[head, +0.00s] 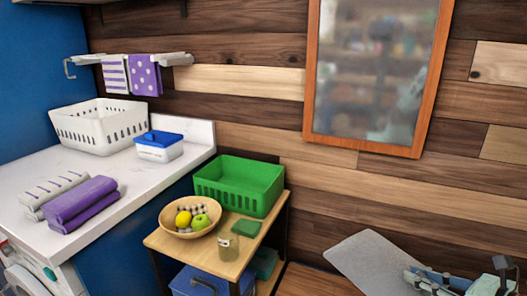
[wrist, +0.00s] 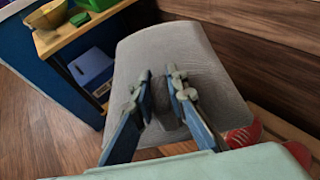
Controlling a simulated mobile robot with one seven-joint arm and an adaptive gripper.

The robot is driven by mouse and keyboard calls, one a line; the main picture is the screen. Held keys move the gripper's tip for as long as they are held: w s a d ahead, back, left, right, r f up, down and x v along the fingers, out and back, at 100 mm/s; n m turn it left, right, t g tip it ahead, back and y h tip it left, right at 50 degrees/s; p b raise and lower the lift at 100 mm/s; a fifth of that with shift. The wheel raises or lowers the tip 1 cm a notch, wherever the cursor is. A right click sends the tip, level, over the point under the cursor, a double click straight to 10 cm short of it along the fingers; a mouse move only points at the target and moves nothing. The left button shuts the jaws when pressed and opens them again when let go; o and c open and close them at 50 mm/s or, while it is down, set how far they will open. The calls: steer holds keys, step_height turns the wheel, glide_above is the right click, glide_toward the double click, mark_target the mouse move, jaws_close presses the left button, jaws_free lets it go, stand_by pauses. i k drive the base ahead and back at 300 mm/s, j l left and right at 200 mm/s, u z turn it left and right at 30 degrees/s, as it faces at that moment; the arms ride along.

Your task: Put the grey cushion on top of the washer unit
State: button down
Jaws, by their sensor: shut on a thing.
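The grey cushion (head: 372,262) is at the lower right of the head view, in front of the plank wall. In the wrist view the cushion (wrist: 208,55) fills the middle, and my gripper (wrist: 160,82) is shut on it, with the fabric pinched between the fingers. My gripper (head: 438,280) also shows at the cushion's right edge in the head view. The washer unit (head: 130,165) stands at the left with a white top; a round washer door shows partly at the lower left corner. The cushion's underside is hidden.
On the unit's top are folded towels (head: 84,203), a white basket (head: 98,127) and a blue-lidded tub (head: 159,147). A wooden shelf (head: 215,262) beside it holds a fruit bowl (head: 191,218), jar and green basket (head: 240,184). A red item (wrist: 245,134) lies near the cushion.

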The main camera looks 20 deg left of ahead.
mark_target(47, 176)
steer(key=k+j+u, duration=0.15)
steer(key=k, duration=1.05)
steer(key=j+u, duration=0.15)
steer(key=u, duration=1.9)
steer(key=i+l, duration=0.15)
steer(key=i, duration=0.3)
steer(key=i+l, duration=0.15)
steer(key=i, duration=0.25)
steer(key=u, duration=0.05)
